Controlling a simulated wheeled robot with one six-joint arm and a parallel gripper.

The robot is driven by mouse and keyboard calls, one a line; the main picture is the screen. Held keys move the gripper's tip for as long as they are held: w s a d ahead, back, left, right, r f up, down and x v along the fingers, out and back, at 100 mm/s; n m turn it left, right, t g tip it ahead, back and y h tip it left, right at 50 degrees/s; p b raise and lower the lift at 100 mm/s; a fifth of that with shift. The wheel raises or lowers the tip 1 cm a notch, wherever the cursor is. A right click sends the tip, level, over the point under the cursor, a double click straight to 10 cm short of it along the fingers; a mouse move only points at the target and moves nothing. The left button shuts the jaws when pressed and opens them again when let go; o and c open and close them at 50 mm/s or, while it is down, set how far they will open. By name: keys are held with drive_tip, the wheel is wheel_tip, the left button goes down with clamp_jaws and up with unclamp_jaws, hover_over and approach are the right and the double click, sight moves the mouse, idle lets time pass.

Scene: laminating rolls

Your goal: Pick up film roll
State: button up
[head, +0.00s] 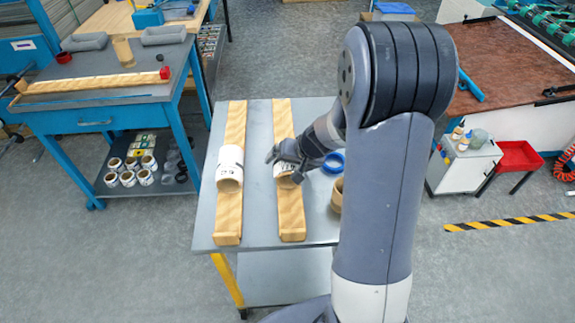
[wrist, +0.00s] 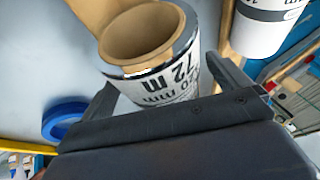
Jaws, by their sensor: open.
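A film roll (wrist: 160,85), white with black print and a brown cardboard core, lies between the two fingers of my gripper (wrist: 162,76) in the wrist view. The fingers stand on either side of it, open. In the head view this roll (head: 282,173) rests on the right wooden rail (head: 291,217), partly hidden by my gripper (head: 283,165). A second white film roll (head: 230,168) lies on the left wooden rail (head: 231,125). It also shows at the upper right of the wrist view (wrist: 262,25).
The grey table (head: 262,225) carries both rails. A blue ring (head: 333,162) and a brown ring (head: 337,193) lie right of my gripper, the brown one partly behind my arm. A blue workbench (head: 100,118) stands at the left, with several rolls on its lower shelf.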

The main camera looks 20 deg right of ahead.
drive_tip(key=shift+c, duration=0.3)
drive_tip(key=shift+f, duration=0.1)
drive_tip(key=c, duration=1.2)
drive_tip(key=shift+c, duration=0.2)
